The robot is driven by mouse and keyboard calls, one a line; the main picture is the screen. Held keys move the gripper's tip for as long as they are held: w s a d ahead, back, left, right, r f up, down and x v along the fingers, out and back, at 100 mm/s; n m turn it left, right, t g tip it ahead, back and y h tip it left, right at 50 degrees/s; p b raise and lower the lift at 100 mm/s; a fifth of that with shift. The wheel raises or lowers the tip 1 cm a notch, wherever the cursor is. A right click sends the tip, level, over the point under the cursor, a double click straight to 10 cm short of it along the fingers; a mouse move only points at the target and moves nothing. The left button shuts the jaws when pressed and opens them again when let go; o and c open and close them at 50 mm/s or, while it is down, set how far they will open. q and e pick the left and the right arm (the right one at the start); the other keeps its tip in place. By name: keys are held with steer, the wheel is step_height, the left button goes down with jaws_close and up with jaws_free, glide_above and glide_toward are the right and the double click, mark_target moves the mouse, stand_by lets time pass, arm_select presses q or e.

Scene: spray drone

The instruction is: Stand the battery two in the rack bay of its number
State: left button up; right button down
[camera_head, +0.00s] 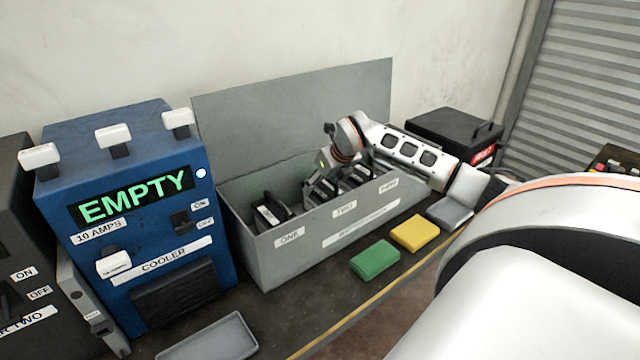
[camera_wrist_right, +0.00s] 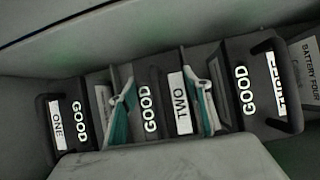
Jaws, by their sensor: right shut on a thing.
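The grey rack (camera_head: 285,262) is an open box with a raised lid; its front labels read ONE, TWO and a third, blurred one. My right gripper (camera_head: 322,176) reaches down into the middle bay behind the TWO label. In the right wrist view its teal-lined fingers (camera_wrist_right: 163,106) are shut on the sides of battery two (camera_wrist_right: 181,104), a dark block labelled TWO and GOOD. Battery one (camera_wrist_right: 58,126) stands in the bay to the left, and another dark battery (camera_wrist_right: 262,85) marked GOOD stands to the right. The bottom of battery two is hidden. My left gripper is not in view.
A blue cooler box (camera_head: 130,225) showing EMPTY stands left of the rack. Green (camera_head: 375,259) and yellow (camera_head: 414,233) blocks lie before the rack. A grey tray (camera_head: 212,340) lies at the front. A black case (camera_head: 455,131) stands behind my right arm.

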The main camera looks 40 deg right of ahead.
steer(key=c, duration=1)
jaws_free()
steer(key=shift+s+r, duration=0.3)
steer(key=shift+r, duration=0.2)
steer(key=b+v, duration=0.1)
steer(key=v, duration=0.9)
steer(key=shift+b, duration=0.3)
steer(key=shift+s+r, duration=0.2)
steer(key=shift+r, duration=0.25)
steer(key=shift+f, duration=0.1)
